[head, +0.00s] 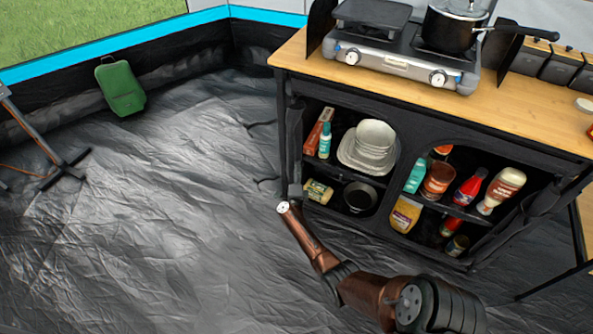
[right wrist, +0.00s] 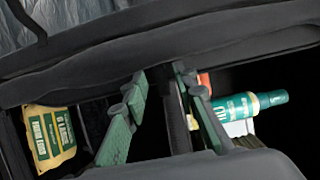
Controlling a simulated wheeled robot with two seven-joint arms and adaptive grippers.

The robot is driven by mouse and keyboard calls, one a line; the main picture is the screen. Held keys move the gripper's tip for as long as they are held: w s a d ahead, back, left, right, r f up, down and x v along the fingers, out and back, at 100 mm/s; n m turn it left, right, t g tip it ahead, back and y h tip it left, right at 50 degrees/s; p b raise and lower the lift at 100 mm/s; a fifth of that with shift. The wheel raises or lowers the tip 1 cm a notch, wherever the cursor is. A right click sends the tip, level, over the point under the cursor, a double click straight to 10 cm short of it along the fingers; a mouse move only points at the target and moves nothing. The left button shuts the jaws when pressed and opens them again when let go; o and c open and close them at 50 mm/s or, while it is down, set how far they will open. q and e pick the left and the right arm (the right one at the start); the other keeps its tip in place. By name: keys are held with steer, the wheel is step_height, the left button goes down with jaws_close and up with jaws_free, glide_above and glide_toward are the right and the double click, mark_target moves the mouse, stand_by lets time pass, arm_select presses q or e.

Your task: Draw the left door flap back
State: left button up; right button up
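The black fabric kitchen unit has two openings at its front. The left opening is uncovered, and its left door flap (head: 294,120) appears as a dark gathered band along the left edge. In the right wrist view the dark fabric band (right wrist: 150,55) runs across the top. My right gripper (head: 296,191) is low at the left front edge of the unit, partly hidden by my arm. In the right wrist view, its two green fingers (right wrist: 162,80) are apart, one on each side of a dark strip, with the tips by the fabric band. My left gripper is out of view.
The left opening holds stacked plates (head: 350,155), a teal bottle (head: 325,140), a yellow pack (head: 318,191) and a dark bowl (head: 360,196). A stove (head: 400,68) with a pot (head: 450,30) stands on the wooden top. The floor to the left is mostly clear.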

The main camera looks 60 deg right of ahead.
steer(key=v, duration=1.2)
stand_by(0.5)
